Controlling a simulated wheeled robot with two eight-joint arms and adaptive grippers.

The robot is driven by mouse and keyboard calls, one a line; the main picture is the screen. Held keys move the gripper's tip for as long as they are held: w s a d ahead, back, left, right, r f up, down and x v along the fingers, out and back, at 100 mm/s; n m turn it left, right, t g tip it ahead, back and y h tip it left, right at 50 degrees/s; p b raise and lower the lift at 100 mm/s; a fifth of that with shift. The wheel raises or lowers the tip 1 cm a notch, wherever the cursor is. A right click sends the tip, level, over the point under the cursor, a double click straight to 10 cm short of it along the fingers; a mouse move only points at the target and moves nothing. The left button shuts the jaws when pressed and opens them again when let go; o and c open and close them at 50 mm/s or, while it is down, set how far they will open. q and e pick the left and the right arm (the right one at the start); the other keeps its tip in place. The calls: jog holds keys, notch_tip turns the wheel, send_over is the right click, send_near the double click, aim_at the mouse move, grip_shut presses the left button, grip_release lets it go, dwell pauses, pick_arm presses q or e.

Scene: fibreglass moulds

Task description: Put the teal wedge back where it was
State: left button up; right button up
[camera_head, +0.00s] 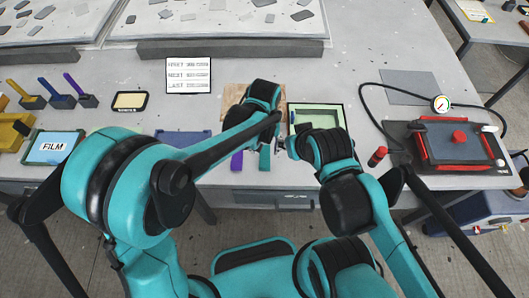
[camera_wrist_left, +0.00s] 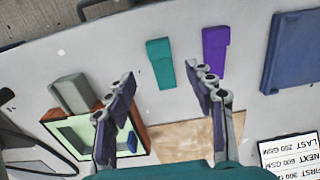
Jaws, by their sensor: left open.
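The teal wedge (camera_head: 264,158) lies on the bench near its front edge. It also shows in the left wrist view (camera_wrist_left: 160,62), just beyond the fingertips and roughly in line with the gap between them. A purple wedge (camera_head: 237,160) lies beside it, apart; the left wrist view shows it too (camera_wrist_left: 215,48). My left gripper (camera_wrist_left: 163,82) is open and empty, pointing down over the bench. In the head view the left gripper (camera_head: 269,134) is partly hidden by its own arm. My right gripper is mostly hidden behind its arm near the green-lined tray, and its fingers are unclear.
The green-lined tray (camera_head: 334,106) stands to the right of a brown board (camera_head: 232,94). A blue tray (camera_head: 170,138) lies to the left. A label card (camera_head: 188,75) stands behind. A red-framed box (camera_head: 412,150) with a gauge and hose is at right. Several coloured tools stand at far left.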

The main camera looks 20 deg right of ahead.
pick_arm(q)
notch_tip(320, 180, up, 3)
jog(key=shift+r, duration=0.1)
jog(key=shift+a, duration=0.1)
jog(key=s+a+r+n+t, duration=0.1)
jog(key=s+a+r+t, duration=0.1)
jog(key=a, duration=0.8)
jog(key=s+a+r+n+t, duration=0.1)
jog(key=a+r, duration=0.3)
jog(key=a, duration=0.6)
jog(key=s+a+r+n+t, duration=0.1)
jog(key=s+a+r+t, duration=0.3)
jog(key=a, duration=0.5)
jog(key=shift+a, duration=0.4)
notch_tip(320, 180, down, 4)
jog(key=b, duration=0.4)
jog(key=shift+f, duration=0.25)
